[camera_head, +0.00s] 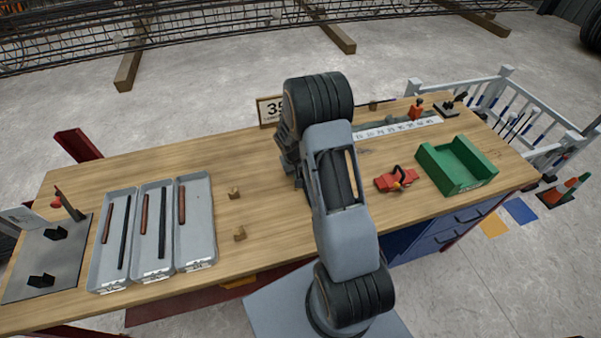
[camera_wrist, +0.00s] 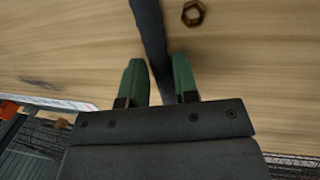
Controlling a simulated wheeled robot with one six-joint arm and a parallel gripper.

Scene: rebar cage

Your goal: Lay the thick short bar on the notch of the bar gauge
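In the wrist view, my gripper (camera_wrist: 158,75) has green fingertips close around a dark bar (camera_wrist: 149,28). The bar runs up between the fingers to the top edge, slightly tilted, and looks held. In the head view my arm hides the gripper and this bar. A white strip with printed marks (camera_head: 398,129) lies on the bench right of my arm, with a grey piece (camera_head: 383,118) behind it. A grey plate with black notched blocks (camera_head: 42,281) lies at the far left. I cannot tell for certain which is the bar gauge.
Grey trays (camera_head: 98,283) hold reddish and dark bars at left. Small brown pieces (camera_head: 239,234) lie beside them; a hex nut (camera_wrist: 193,13) shows in the wrist view. A red tool (camera_head: 396,180) and green bin (camera_head: 456,178) stand right.

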